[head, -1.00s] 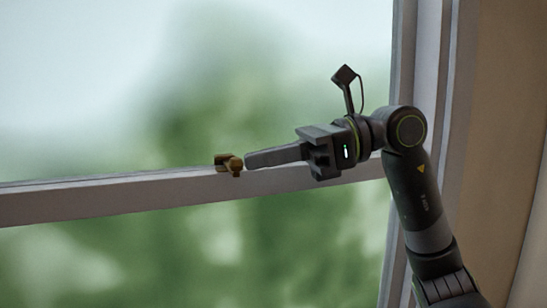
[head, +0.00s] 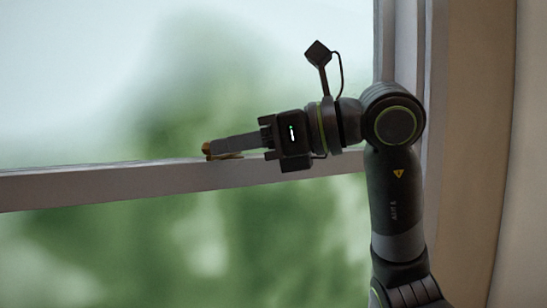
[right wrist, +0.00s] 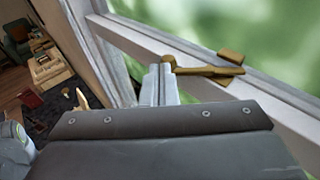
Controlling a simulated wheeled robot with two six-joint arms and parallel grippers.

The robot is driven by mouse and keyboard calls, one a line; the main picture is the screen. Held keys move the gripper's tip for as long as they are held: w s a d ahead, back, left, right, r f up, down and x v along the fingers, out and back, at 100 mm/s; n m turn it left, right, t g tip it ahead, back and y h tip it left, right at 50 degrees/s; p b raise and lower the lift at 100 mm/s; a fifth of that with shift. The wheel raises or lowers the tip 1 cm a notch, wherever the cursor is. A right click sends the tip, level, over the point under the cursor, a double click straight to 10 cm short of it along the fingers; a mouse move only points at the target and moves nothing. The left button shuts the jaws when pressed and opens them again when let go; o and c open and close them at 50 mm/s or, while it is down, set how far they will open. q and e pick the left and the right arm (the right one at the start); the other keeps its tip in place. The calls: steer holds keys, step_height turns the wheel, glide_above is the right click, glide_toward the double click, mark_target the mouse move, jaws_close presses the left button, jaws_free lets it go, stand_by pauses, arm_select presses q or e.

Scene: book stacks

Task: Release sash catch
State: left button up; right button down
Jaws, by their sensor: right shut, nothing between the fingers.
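The brass sash catch (head: 207,149) sits on the white meeting rail of the window. In the right wrist view its lever (right wrist: 208,71) lies roughly along the rail, with a rounded knob at its near end. A separate brass piece (right wrist: 231,56) sits just beyond the lever's far end. My right gripper (head: 214,148) is shut and empty, its fingertips at the catch in the head view. In the right wrist view the shut fingers (right wrist: 160,76) are beside the knob; whether they touch it I cannot tell. My left gripper is not in view.
The white rail (head: 100,182) crosses the window between glass panes. The window's upright frame (head: 384,45) and a beige wall (head: 465,130) stand on the right. In the right wrist view a room with a dark chair (right wrist: 17,38) shows far below left.

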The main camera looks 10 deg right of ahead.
mark_target(202, 146)
steer(key=a+b, duration=0.1)
steer(key=a, duration=0.1)
steer(key=w+a+b, duration=0.1)
steer(key=a+b, duration=0.1)
steer(key=shift+f, duration=0.1)
steer(key=shift+w+a, duration=0.2)
steer(key=shift+d, duration=0.1)
stand_by(1.3)
